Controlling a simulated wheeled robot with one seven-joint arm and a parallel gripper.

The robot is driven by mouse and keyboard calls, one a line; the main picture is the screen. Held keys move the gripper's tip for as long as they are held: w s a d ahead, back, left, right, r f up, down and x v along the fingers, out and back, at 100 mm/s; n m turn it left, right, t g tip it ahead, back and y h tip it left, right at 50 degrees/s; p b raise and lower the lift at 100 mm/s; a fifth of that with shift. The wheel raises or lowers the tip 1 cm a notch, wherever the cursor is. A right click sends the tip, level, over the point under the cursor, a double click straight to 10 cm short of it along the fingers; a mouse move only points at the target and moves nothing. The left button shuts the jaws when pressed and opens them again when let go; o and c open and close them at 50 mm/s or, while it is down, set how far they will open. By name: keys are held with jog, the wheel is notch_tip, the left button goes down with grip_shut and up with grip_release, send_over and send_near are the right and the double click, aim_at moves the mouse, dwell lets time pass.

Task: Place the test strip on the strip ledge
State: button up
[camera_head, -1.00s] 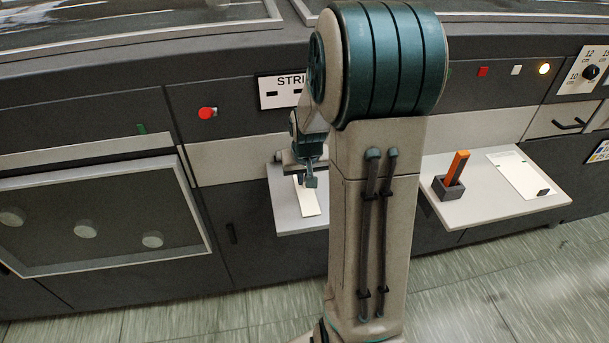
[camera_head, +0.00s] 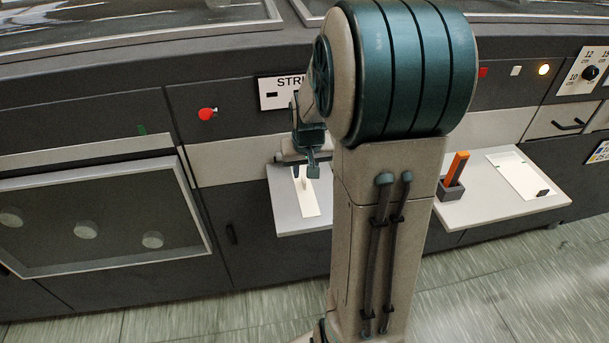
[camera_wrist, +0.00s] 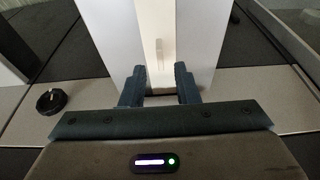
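The test strip (camera_head: 309,205) is a pale, cream strip lying flat on the white strip ledge (camera_head: 285,215) under the partly hidden "STRI..." sign. In the wrist view the strip (camera_wrist: 156,35) runs down the middle of the ledge (camera_wrist: 112,22), ending near the fingers. My gripper (camera_head: 306,172) is above the ledge. In the wrist view my gripper (camera_wrist: 160,82) has its two dark fingers spread apart, with nothing held between them. The strip appears apart from the fingers. My arm hides the right part of the ledge in the head view.
A second white shelf (camera_head: 480,212) on the right carries an orange-handled tool (camera_head: 457,167) in a dark holder (camera_head: 449,190) and a white sheet (camera_head: 515,172). A red button (camera_head: 207,114) is on the dark panel. The floor in front is clear.

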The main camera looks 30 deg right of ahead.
aim_at(306, 195)
jog(key=v, duration=0.7)
jog(key=s+a+r+n, duration=0.1)
jog(key=s+a+n, duration=0.2)
jog(key=s+a, duration=1)
jog(key=s, duration=0.2)
jog(key=shift+s+y, duration=0.4)
jog(key=shift+s, duration=0.15)
